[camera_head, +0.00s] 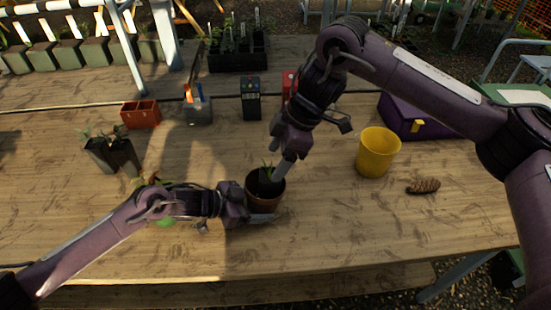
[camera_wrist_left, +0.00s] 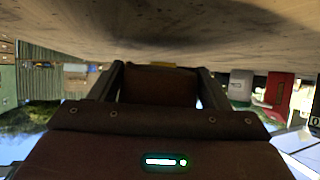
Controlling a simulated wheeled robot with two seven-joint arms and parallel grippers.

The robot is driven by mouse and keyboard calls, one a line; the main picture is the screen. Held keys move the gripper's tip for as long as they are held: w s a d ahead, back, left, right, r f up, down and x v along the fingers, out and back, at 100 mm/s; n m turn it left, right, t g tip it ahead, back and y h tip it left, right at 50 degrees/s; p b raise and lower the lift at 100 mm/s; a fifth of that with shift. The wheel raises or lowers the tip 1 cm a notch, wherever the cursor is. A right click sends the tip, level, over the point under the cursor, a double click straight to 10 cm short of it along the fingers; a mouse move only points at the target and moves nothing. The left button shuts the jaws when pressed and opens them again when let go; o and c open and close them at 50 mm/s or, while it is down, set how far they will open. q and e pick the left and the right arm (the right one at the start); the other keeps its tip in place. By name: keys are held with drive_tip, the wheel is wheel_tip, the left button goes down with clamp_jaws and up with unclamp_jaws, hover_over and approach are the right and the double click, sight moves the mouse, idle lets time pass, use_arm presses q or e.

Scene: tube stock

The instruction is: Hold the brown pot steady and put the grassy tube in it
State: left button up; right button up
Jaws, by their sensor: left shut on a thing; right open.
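The brown pot (camera_head: 268,206) stands on the table near the middle in the head view. My left gripper (camera_head: 254,214) is shut on the pot from the left; the pot also shows between its fingers in the left wrist view (camera_wrist_left: 160,85). The grassy tube (camera_head: 267,182), dark with thin green leaves, is inside the pot's mouth; its lower part is hidden by the pot. My right gripper (camera_head: 284,170) is open, pointing down at the tube's upper right side. I cannot tell whether its fingers touch the tube.
A yellow pot (camera_head: 378,153), a pine cone (camera_head: 423,186) and a purple box (camera_head: 408,119) lie to the right. Dark tubes with plants (camera_head: 122,155) stand at the left. The table's front is clear.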

use_arm(q)
drive_tip(key=shift+r, duration=0.1)
drive_tip(key=o, duration=0.9)
drive_tip(key=shift+c, duration=0.2)
drive_tip(key=v, duration=1.2)
